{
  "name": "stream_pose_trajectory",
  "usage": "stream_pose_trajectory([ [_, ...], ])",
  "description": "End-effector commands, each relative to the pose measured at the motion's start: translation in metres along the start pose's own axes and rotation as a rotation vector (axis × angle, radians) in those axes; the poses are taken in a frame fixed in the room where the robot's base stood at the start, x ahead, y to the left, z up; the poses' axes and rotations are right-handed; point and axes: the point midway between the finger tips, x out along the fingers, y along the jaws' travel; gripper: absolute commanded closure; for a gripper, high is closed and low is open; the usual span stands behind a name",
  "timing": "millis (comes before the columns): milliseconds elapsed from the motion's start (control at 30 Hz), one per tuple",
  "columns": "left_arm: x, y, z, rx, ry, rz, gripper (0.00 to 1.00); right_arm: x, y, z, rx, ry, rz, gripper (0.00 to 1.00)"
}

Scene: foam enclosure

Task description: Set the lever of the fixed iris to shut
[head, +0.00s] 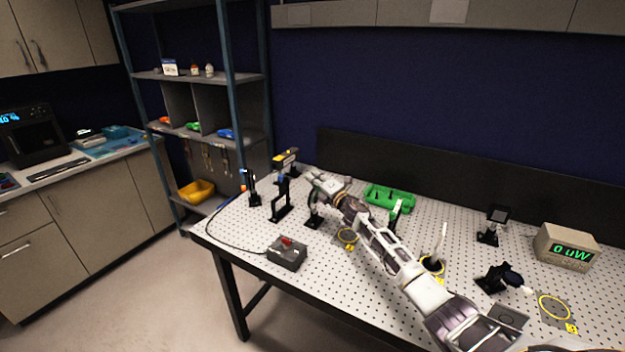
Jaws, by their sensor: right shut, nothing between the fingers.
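The right arm reaches in from the lower right across the optical table (360,290). My right gripper (313,178) is at its far end, shut and empty, over the left part of the table. Just below the gripper stands a small black post-mounted part (313,218), which looks like the fixed iris. The gripper and wrist cover part of its top, so its lever and opening cannot be made out. I cannot tell whether the fingers touch it. My left gripper is not in view.
Black mounts (281,205) and a yellow-black device (286,157) stand left of the gripper. A grey box with a red switch (287,252) sits at the front edge. A green tray (390,198) lies behind the arm. A power meter (566,247) reads 0 uW at right.

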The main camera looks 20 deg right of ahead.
Motion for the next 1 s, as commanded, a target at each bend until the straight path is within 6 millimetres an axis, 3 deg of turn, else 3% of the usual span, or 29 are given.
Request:
stream_pose_trajectory([
  [1000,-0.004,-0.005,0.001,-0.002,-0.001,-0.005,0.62,0.006,-0.007,0.012,0.064,0.001,-0.029,1.00],
])
